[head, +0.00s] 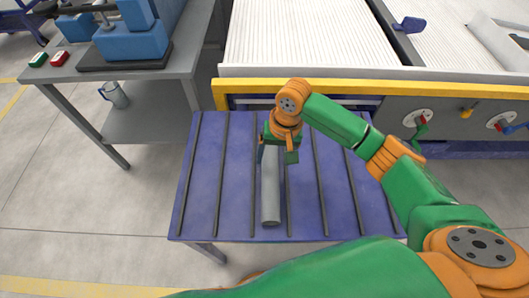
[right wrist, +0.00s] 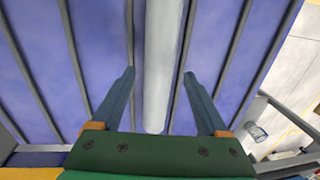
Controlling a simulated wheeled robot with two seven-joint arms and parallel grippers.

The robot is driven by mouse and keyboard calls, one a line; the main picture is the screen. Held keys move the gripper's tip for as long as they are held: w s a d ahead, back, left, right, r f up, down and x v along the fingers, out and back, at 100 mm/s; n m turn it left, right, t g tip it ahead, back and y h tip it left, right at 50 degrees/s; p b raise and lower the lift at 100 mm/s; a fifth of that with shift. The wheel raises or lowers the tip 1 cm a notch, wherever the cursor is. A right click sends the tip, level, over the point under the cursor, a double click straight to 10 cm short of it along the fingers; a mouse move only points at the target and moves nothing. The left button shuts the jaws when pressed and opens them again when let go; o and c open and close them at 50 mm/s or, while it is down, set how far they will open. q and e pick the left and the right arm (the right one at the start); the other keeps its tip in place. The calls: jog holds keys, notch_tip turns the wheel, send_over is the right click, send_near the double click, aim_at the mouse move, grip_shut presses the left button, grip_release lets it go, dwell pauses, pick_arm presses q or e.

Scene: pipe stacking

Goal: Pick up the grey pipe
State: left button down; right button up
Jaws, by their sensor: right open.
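The grey pipe (head: 271,190) lies on the blue table (head: 344,205), lengthwise between dark ribs, with its near end close to the front edge. My right gripper (head: 271,155) is over the far part of the pipe. In the right wrist view the pipe (right wrist: 162,60) runs between the two open fingers of the right gripper (right wrist: 157,78), with a gap on each side. Whether the fingers reach down beside the pipe or stay above it I cannot tell. The pipe's far end is partly hidden by the gripper in the head view. My left gripper is not in view.
A yellow rail (head: 400,88) and a conveyor-like machine (head: 310,35) stand behind the table. A grey workbench (head: 180,65) with blue equipment (head: 130,40) is at the left, with a metal mug (head: 116,95) on its lower shelf. The table around the pipe is clear.

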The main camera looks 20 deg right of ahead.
aim_at(271, 170)
jog(key=f, duration=0.3)
jog(key=s+f, duration=0.1)
jog(key=f, duration=0.1)
jog(key=shift+a+f, duration=0.25)
jog(key=shift+a, duration=0.1)
jog(key=shift+w+a+f, duration=0.1)
jog(key=shift+w+f, duration=0.2)
jog(key=shift+f, duration=0.15)
grip_shut()
